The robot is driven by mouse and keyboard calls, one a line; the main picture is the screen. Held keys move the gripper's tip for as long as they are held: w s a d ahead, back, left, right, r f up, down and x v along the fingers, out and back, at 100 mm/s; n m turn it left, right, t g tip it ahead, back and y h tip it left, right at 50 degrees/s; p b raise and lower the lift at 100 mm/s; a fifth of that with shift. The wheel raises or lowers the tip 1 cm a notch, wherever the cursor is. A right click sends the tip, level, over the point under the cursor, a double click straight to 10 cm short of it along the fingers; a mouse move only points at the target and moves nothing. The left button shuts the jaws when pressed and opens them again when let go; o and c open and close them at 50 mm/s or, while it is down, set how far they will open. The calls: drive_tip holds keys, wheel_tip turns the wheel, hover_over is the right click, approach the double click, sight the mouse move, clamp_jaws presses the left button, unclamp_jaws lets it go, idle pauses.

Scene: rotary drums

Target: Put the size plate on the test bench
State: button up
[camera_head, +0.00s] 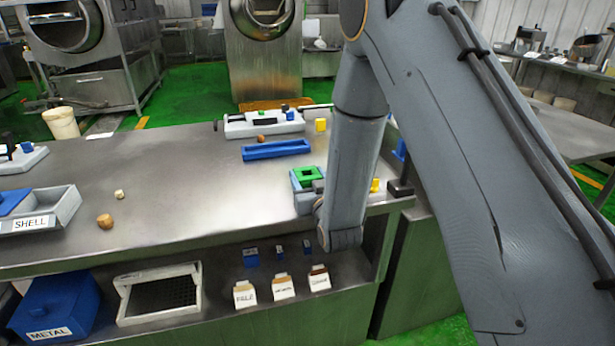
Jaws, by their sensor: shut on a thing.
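A green square plate with a square opening (309,174), which looks like the size plate, is at the right part of the steel bench (190,190), just above or on a blue and grey block (304,202). My gripper (318,186) is at the plate's near right edge, mostly hidden behind my arm, and appears shut on it. Whether the plate touches the block below cannot be told. A white fixture with black parts (262,124) stands at the bench's back; I cannot tell whether it is the test bench.
A blue tray (277,150) lies behind the plate. A SHELL bin (50,212) and loose brown pieces (105,221) are at left. A shelf below holds labelled card boxes (283,288). The bench's middle is clear.

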drive_tip(key=shift+f, duration=0.15)
drive_tip(key=o, duration=1.2)
drive_tip(key=shift+r, duration=0.2)
drive_tip(key=b+v, duration=0.2)
drive_tip(key=v, duration=1)
